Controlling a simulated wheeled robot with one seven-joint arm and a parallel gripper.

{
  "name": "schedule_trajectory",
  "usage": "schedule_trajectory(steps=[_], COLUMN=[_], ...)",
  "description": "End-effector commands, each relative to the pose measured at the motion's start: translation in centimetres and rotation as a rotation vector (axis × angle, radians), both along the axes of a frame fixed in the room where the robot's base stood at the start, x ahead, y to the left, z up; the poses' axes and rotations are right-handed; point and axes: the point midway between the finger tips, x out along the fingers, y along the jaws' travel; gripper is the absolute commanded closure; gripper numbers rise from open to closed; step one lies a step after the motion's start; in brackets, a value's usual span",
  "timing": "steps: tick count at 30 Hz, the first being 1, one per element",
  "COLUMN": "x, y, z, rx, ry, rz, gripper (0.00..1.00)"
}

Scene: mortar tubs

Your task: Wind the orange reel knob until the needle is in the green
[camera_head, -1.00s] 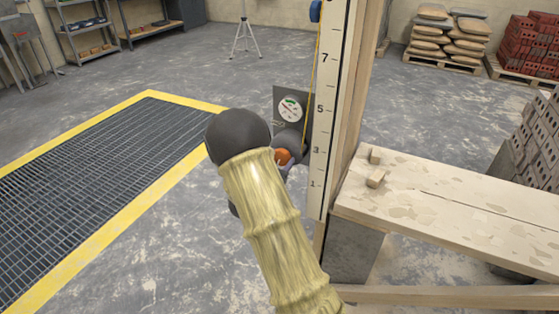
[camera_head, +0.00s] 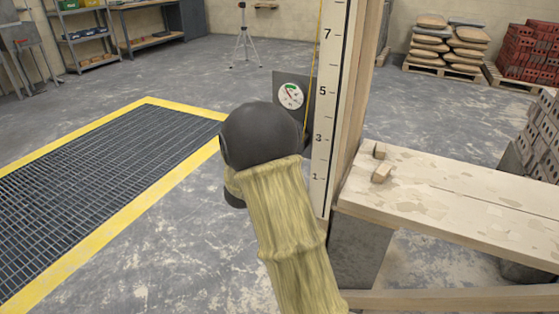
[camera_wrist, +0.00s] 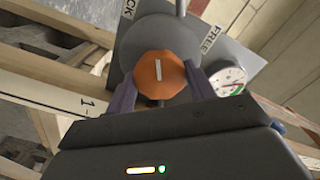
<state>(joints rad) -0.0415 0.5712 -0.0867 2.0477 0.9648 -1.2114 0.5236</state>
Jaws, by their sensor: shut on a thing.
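The orange reel knob (camera_wrist: 159,75) sits on a round grey hub in the wrist view, with a pale bar mark on its face. My gripper (camera_wrist: 162,88) is shut on the knob, one finger on each side. In the head view my arm hides the knob and gripper. The dial gauge (camera_head: 290,95) has a white face with a green band at its upper left and a red part. Its needle appears to point to the upper left, near the green's edge; I cannot tell if it is inside. The gauge also shows in the wrist view (camera_wrist: 229,82).
The reel's grey plate carries a "FREE" label (camera_wrist: 209,39) and a partly hidden label ending in "CK". A numbered staff (camera_head: 325,110) stands right of the gauge. A plank bench (camera_head: 440,195) with small wood blocks is at the right.

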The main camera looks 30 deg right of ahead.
Motion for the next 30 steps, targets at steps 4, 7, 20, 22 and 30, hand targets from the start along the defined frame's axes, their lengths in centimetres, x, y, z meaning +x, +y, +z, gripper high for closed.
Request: schedule_trajectory(steps=[4,7,20,22,30], x=[-0.07,-0.08,-0.07,-0.07,-0.08], y=[0.01,0.01,0.02,0.02,0.01], z=[-0.71,-0.64,-0.31,-0.28,-0.29], rx=[0.076,0.118,0.195,0.196,0.196], ry=[-0.094,-0.146,-0.241,-0.241,-0.240], rz=[-0.001,-0.001,-0.001,-0.001,-0.001], gripper=[0.69,0.69,0.69,0.69,0.44])
